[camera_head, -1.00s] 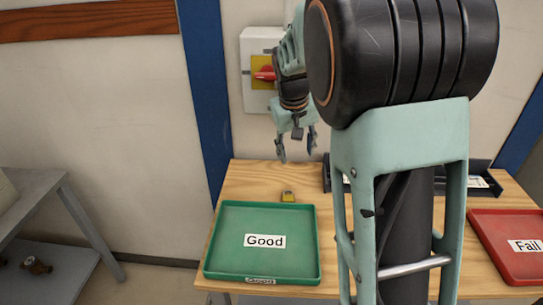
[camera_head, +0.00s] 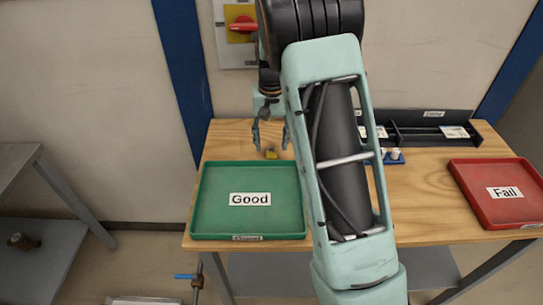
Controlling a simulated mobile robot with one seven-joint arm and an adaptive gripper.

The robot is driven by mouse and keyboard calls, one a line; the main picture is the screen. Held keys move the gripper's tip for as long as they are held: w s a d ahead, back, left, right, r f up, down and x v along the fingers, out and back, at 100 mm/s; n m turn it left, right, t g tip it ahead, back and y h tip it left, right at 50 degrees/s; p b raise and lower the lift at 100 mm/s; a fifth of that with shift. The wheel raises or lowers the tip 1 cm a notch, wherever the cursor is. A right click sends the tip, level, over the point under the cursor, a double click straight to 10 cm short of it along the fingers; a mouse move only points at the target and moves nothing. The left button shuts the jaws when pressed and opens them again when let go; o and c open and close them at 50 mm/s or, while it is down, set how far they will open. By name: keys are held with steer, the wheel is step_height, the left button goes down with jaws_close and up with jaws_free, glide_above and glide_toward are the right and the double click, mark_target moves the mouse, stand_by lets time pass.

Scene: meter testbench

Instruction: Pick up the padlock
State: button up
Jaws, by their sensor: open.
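The padlock (camera_head: 271,154) is small and yellow. It sits on the wooden table just behind the back edge of the green tray labelled "Good" (camera_head: 197,205). My gripper (camera_head: 270,137) hangs pointing down, directly above or just behind the padlock in the picture. Its two fingers are spread apart and nothing is between them. The exact height of the fingertips over the padlock is hard to tell. The padlock's shackle is too small to make out.
A red tray labelled "Fail" (camera_head: 463,180) lies on the right of the table. A dark divided holder (camera_head: 400,134) stands along the back edge, with a blue piece with white tops (camera_head: 394,158) before it. A red-handled switch (camera_head: 242,25) is on the wall. My arm hides the table's middle.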

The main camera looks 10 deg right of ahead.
mark_target(271, 154)
step_height(271, 154, down, 4)
steer(key=shift+r, duration=0.15)
jaws_close()
stand_by(0.3)
steer(key=shift+r, duration=0.1)
steer(key=shift+r, duration=0.4)
step_height(271, 154, up, 2)
steer(key=shift+r, duration=0.15)
steer(key=s+r, duration=0.1)
steer(key=s+d+r, duration=0.1)
steer(key=s+r, duration=0.2)
steer(key=r, duration=0.1)
steer(key=shift+s+d+r, duration=0.15)
steer(key=shift+d+r, duration=0.1)
steer(key=shift+d, duration=0.1)
steer(key=s+d+r, duration=0.3)
steer(key=s+r, duration=0.1)
steer(key=s, duration=0.5)
steer(key=shift+d+r+b, duration=0.15)
steer(key=shift+b, duration=0.3)
